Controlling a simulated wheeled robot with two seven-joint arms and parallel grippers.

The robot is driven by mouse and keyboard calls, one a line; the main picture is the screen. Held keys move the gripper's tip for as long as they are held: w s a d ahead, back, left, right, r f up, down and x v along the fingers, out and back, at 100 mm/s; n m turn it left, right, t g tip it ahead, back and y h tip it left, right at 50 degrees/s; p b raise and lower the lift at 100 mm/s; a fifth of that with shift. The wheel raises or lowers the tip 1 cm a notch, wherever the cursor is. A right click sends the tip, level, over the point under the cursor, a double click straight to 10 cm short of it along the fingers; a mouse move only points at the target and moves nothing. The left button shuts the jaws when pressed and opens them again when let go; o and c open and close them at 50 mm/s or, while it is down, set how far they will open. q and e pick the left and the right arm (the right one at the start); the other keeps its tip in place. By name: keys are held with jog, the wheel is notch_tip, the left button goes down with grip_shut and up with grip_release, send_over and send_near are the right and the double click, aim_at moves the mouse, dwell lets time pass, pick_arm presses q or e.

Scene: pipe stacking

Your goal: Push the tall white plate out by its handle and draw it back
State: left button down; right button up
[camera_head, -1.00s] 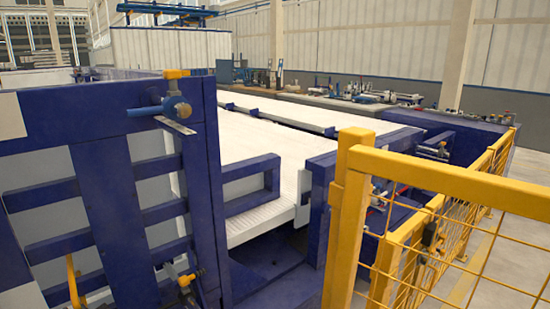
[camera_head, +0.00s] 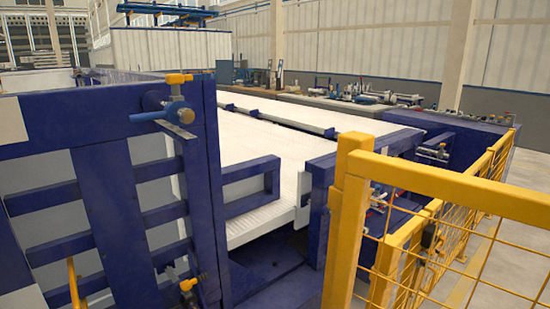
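A tall white plate (camera_head: 148,152) stands upright at the left, behind blue bars and a blue frame (camera_head: 103,210). Its lower part is partly hidden by the bars. A blue loop-shaped handle (camera_head: 272,182) sticks out to the right of the blue corner post, above a white ribbed edge. I cannot tell whether this loop is fixed to the tall plate. Neither of my grippers shows in the head view.
A long white flat bed (camera_head: 262,138) runs back behind the handle. A yellow mesh fence (camera_head: 420,170) closes off the right front. A blue valve with an orange knob (camera_head: 178,110) juts from the frame. Open floor (camera_head: 505,240) lies beyond the fence.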

pick_arm(q)
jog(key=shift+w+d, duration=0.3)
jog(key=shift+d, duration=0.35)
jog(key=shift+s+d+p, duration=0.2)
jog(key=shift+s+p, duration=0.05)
jog(key=shift+p, duration=0.05)
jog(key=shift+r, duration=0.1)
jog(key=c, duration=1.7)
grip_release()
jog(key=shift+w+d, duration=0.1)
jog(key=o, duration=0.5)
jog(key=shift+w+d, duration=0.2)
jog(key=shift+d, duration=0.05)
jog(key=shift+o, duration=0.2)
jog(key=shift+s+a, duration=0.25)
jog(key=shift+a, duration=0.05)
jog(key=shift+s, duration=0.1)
